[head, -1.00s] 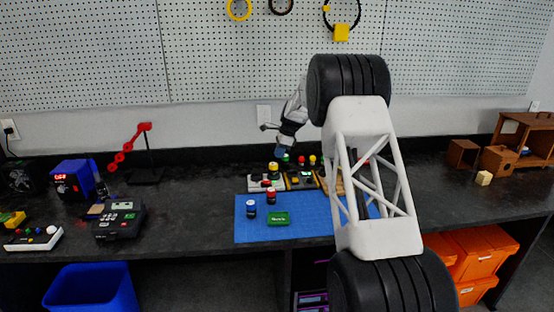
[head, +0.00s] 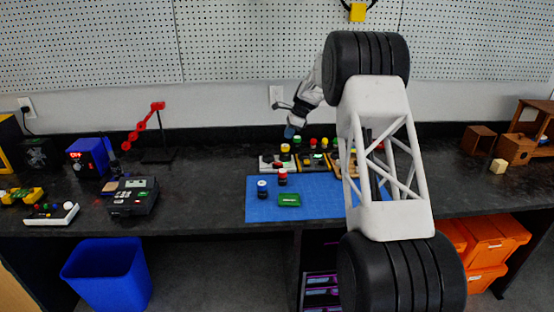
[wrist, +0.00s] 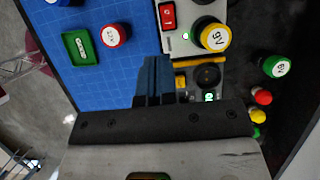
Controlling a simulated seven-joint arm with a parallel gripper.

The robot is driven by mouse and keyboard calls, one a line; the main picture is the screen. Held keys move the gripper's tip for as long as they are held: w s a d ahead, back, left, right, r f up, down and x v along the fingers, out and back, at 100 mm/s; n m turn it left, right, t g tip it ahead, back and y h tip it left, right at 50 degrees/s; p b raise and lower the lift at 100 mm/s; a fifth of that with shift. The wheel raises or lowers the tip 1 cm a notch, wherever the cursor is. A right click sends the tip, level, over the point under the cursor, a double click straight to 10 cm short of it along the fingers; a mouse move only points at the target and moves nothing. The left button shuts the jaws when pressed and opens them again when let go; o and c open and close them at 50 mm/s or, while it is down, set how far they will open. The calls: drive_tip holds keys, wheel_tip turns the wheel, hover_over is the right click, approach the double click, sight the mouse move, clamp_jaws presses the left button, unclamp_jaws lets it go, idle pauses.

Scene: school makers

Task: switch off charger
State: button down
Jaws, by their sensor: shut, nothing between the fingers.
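A white charger (wrist: 189,12) with a red rocker switch (wrist: 168,15), a lit green light and a yellow-topped 9V cell (wrist: 211,37) is at the top of the wrist view. Beside it is a black-and-yellow charger (wrist: 193,64) with a dark round knob or socket and a lit green display, partly hidden by my gripper. In the head view the white charger (head: 268,165) and the black-and-yellow one (head: 304,163) stand behind the blue mat. My gripper (wrist: 155,70) is shut and empty, pointing down over the mat's edge near both. In the head view, my gripper (head: 290,131) is above the chargers.
The blue mat (head: 328,205) holds a green tray (head: 289,200), a red-topped cell (head: 283,177) and a blue cell (head: 262,188). Loose coloured cells stand behind the chargers. My arm hides the right part of the mat. A black device (head: 133,196) sits left; bench between is clear.

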sight(276, 164)
drive_tip(key=shift+f, duration=0.1)
drive_tip(key=x, duration=1.3)
drive_tip(key=shift+a+f, duration=0.15)
drive_tip(key=shift+f, duration=0.2)
drive_tip(key=shift+a+f+h, duration=0.2)
drive_tip(key=shift+a+h, duration=0.1)
drive_tip(key=shift+d+f, duration=0.1)
drive_tip(key=shift+f, duration=0.05)
drive_tip(key=shift+d, duration=0.85)
